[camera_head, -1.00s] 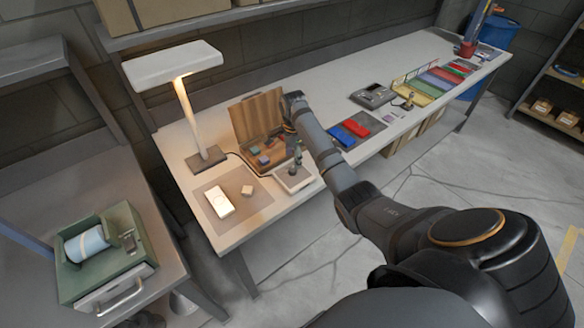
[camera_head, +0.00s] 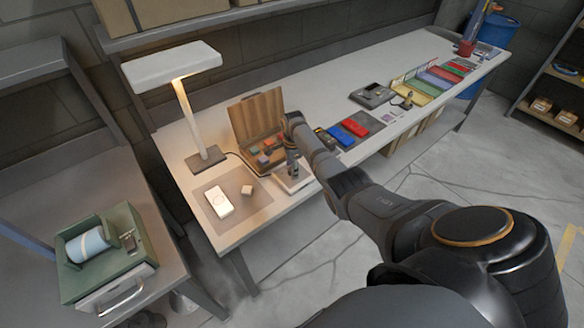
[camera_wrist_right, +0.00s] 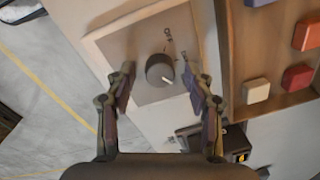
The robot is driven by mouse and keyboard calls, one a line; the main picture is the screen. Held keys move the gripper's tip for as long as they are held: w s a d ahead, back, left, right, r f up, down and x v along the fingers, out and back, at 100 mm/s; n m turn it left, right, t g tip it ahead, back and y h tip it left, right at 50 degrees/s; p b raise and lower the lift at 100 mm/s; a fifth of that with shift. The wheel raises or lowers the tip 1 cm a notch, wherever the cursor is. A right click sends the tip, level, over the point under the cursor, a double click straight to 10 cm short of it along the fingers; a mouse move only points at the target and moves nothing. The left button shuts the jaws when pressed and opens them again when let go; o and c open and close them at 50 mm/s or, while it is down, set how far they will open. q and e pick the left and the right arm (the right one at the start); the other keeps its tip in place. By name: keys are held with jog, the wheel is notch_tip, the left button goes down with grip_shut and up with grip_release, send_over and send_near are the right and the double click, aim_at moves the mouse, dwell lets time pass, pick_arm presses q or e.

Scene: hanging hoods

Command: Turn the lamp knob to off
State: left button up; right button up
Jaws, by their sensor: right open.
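The desk lamp (camera_head: 186,103) on the workbench is lit and glows warm. In the right wrist view the knob (camera_wrist_right: 159,68) is dark and round with a white pointer line towards the lower right. It sits on a grey plate on a pale box (camera_wrist_right: 100,45); the box also shows at the bench's front edge in the head view (camera_head: 304,180). My right gripper (camera_wrist_right: 158,82) is open, one finger on each side of the knob; contact cannot be told. My left gripper is not in view.
An open wooden case (camera_head: 262,118) with coloured blocks stands close beside the knob box. A grey mat (camera_head: 258,203) with a white device (camera_head: 218,201) and a small block lies to the left. Red and blue items (camera_head: 341,135) lie to the right.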

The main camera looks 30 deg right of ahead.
jog(key=shift+c, duration=0.4)
grip_shut()
